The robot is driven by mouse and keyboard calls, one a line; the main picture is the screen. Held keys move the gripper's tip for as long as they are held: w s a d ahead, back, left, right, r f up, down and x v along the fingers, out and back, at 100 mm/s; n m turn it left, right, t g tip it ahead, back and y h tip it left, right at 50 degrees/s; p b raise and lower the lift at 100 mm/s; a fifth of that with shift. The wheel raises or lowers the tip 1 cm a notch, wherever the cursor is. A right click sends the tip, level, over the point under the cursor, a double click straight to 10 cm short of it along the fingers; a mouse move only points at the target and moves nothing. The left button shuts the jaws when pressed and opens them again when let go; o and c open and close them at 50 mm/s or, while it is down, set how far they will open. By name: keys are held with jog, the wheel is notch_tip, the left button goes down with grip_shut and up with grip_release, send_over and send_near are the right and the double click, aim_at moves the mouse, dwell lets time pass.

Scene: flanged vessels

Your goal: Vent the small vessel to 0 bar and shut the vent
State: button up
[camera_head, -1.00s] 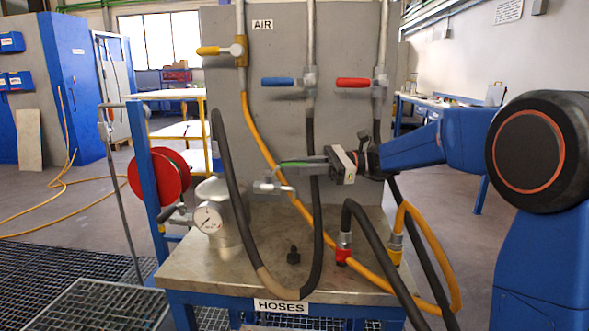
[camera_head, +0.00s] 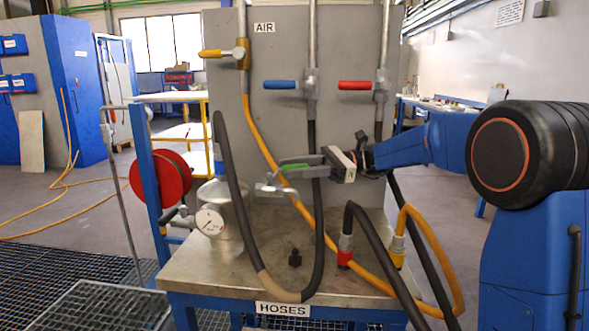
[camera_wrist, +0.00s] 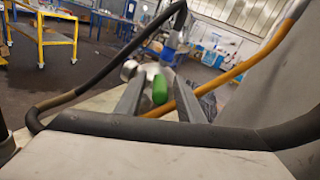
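The small vessel (camera_head: 232,205) is a pale metal cylinder at the table's left, with a round white gauge (camera_head: 210,222) on its front. The gauge needle is too small to read. A metal valve-like fitting (camera_head: 275,190) shows right of the vessel, near my fingertips; its connection to the vessel is unclear. A green handle (camera_wrist: 160,89) lies between my fingers in the wrist view and shows in the head view (camera_head: 293,167). My gripper (camera_wrist: 160,96) looks open around it, with gaps visible on both sides. Its fingers (camera_head: 288,172) point left above the table.
A yellow hose (camera_head: 262,135) runs behind. Yellow, blue (camera_head: 279,85) and red (camera_head: 355,86) levers sit on the back panel (camera_head: 345,50). A small black knob (camera_head: 295,257) stands on the table (camera_head: 220,270).

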jog(key=shift+d, duration=0.1)
jog(key=v, duration=1.1)
jog(key=shift+w+d, duration=0.15)
jog(key=shift+d, duration=0.25)
jog(key=shift+c, duration=0.7)
